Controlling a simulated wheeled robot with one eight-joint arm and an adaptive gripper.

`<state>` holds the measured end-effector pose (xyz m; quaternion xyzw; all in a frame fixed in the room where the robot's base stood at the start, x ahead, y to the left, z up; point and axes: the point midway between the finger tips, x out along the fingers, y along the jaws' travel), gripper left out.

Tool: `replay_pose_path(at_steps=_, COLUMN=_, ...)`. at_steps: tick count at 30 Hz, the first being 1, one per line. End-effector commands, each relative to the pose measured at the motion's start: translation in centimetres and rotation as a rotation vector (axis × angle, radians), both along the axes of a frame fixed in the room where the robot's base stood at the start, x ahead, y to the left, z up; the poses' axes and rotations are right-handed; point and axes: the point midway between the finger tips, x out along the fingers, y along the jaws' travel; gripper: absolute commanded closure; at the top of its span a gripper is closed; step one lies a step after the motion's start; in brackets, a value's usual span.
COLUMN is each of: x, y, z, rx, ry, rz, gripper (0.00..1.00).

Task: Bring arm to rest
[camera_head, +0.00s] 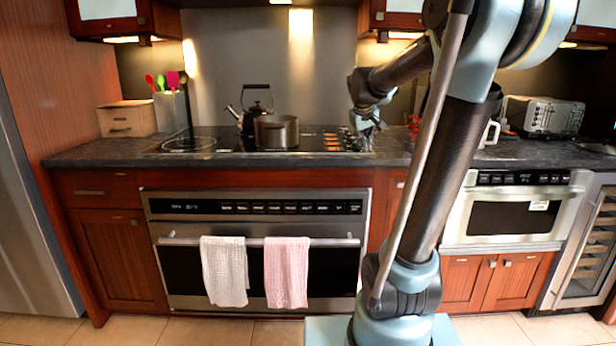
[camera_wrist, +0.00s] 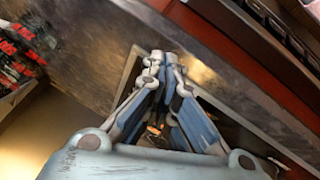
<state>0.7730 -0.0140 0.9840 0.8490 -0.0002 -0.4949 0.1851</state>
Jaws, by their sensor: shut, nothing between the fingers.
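My gripper (camera_head: 368,130) hangs at the end of my raised arm, near the right end of the cooktop in the head view. It points downward and looks to be in front of the row of stove knobs. In the wrist view my gripper (camera_wrist: 158,58) has its fingertips together with nothing between them. Below it there the dark counter edge and the oven's front panel show. My arm's upper links hide part of the counter to the right of the cooktop.
A kettle (camera_head: 255,112) and a pot (camera_head: 277,132) stand on the cooktop (camera_head: 215,146). The microwave drawer (camera_head: 515,215) appears closed, with a toaster (camera_head: 545,116) on the counter above. Two towels hang on the oven handle (camera_head: 335,241). The floor in front is clear.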

Motion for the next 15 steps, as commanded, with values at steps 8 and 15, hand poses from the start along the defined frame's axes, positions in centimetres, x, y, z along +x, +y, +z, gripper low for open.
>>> replay_pose_path(at_steps=8, x=-10.8, y=-0.4, z=-5.0, rx=0.08, ry=0.087, rz=-0.069, gripper=1.0)
replay_pose_path(at_steps=15, x=-19.4, y=-0.1, z=-10.2, rx=0.148, ry=0.165, rz=-0.123, gripper=1.0)
